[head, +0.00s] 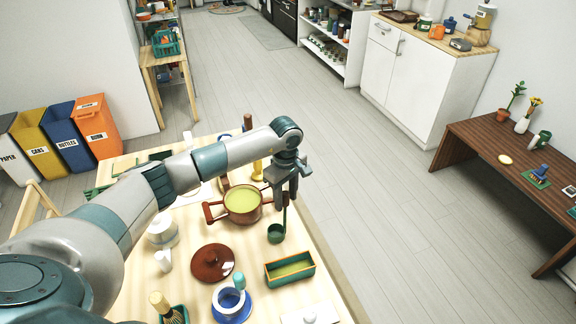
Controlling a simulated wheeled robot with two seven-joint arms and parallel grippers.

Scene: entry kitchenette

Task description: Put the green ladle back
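The green ladle (277,234) hangs below my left gripper (284,198), bowl down and handle running up between the fingers. My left gripper looks shut on the handle. The ladle is just right of and in front of a brown pot (262,208) with yellow-green contents. I cannot tell whether the bowl touches the table. My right gripper is out of view.
On the wooden table (245,258) are a brown lid (212,264), a green rectangular dish (290,269), a cup on a blue saucer (247,309), a white kettle-like pot (162,232) and a whisk (164,305). Open floor lies right of the table.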

